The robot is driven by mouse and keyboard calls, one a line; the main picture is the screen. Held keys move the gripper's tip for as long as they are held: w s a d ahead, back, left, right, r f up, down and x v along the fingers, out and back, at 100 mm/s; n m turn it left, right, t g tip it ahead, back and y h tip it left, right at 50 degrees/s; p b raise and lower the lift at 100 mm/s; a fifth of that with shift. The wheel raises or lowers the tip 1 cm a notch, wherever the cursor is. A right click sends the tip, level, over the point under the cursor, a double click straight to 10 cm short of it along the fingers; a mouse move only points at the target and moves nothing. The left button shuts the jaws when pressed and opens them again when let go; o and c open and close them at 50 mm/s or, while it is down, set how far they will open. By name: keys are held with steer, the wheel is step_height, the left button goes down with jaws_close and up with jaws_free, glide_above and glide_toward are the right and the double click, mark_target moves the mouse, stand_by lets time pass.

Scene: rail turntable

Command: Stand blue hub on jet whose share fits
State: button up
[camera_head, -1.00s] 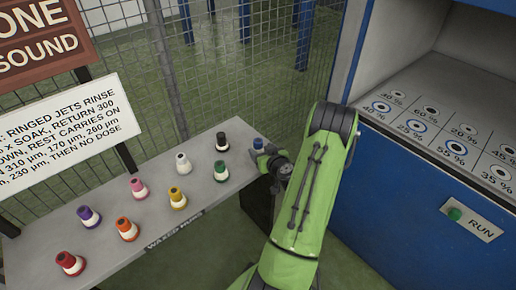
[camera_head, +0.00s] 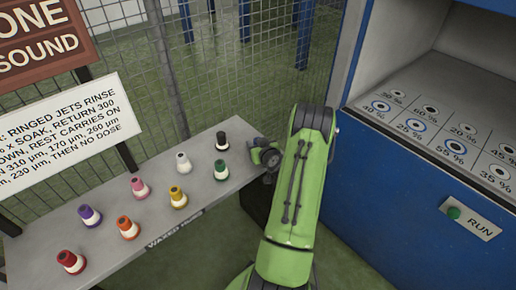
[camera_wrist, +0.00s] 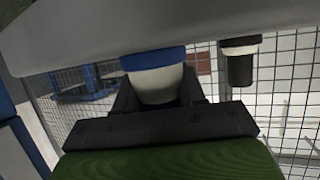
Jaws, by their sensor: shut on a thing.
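The blue hub (camera_wrist: 152,59), with a white band, sits between the fingers of my gripper (camera_wrist: 158,92) in the wrist view, which looks upside down. My gripper is shut on it. Its base is close to the grey bench; I cannot tell whether they touch. In the head view my gripper (camera_head: 265,156) is at the bench's right end and hides the hub. The jets lie on a grey deck (camera_head: 412,100) in the blue cabinet, with share labels. Blue rings mark the 40 % jet (camera_head: 380,107), 25 % jet (camera_head: 415,125) and 55 % jet (camera_head: 456,147). The 35 % jet (camera_head: 498,171) has no blue ring.
Several other hubs stand on the bench (camera_head: 60,225); the black hub (camera_head: 222,141) and green hub (camera_head: 221,170) are nearest my gripper. A partly cut-off white sign (camera_head: 65,135) mentions ringed jets and sizes in µm. A RUN button (camera_head: 454,213) is on the cabinet front. Mesh fence stands behind.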

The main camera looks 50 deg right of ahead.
jaws_close()
steer(key=shift+r, duration=0.55)
step_height(320, 180, up, 17)
steer(key=p, duration=0.5)
